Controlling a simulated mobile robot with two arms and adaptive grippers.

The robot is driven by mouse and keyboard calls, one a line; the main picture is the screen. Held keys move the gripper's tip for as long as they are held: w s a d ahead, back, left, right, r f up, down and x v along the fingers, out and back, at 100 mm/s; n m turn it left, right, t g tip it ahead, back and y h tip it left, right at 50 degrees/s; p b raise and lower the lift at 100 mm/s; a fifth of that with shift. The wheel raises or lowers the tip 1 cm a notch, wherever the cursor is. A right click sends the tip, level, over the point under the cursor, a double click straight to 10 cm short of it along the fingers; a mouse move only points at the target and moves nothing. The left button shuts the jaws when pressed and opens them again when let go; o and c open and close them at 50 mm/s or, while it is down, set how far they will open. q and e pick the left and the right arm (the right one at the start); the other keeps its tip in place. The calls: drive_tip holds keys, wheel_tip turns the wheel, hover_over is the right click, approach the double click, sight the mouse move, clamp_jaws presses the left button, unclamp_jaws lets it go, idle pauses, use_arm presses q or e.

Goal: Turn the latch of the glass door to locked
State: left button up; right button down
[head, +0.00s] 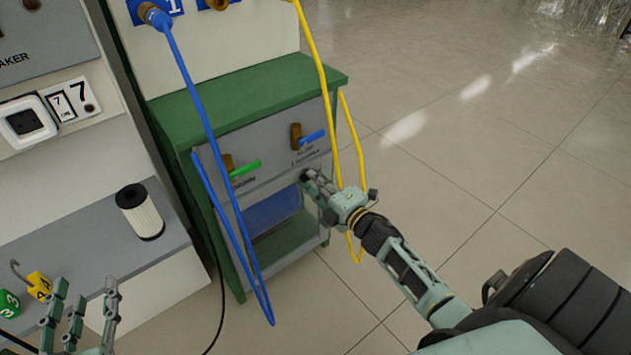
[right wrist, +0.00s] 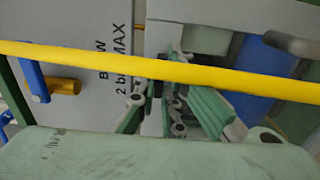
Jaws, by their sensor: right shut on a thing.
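The glass door (head: 307,236) is in the lower front of a green-framed cabinet, with a blue object behind it. My right gripper (head: 312,183) is at the top edge of the door and its fingers are closed on a small dark piece, which appears to be the latch. In the right wrist view the fingertips (right wrist: 168,92) meet around this dark piece, partly hidden by a yellow hose. The latch's exact angle cannot be made out. My left gripper (head: 82,318) is open and empty at the lower left, near the bench.
A yellow hose (head: 328,90) hangs right beside my right gripper and crosses the right wrist view (right wrist: 100,65). A blue hose (head: 190,90) hangs in front of the cabinet. Blue (head: 311,137) and green (head: 246,168) valve handles sit above the door. A white filter (head: 142,214) stands on the bench.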

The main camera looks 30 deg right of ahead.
idle(0.4)
drive_tip(key=c, duration=1.9)
unclamp_jaws()
drive_tip(key=shift+o, duration=0.2)
drive_tip(key=s, duration=1.2)
drive_tip(key=shift+d, duration=0.45)
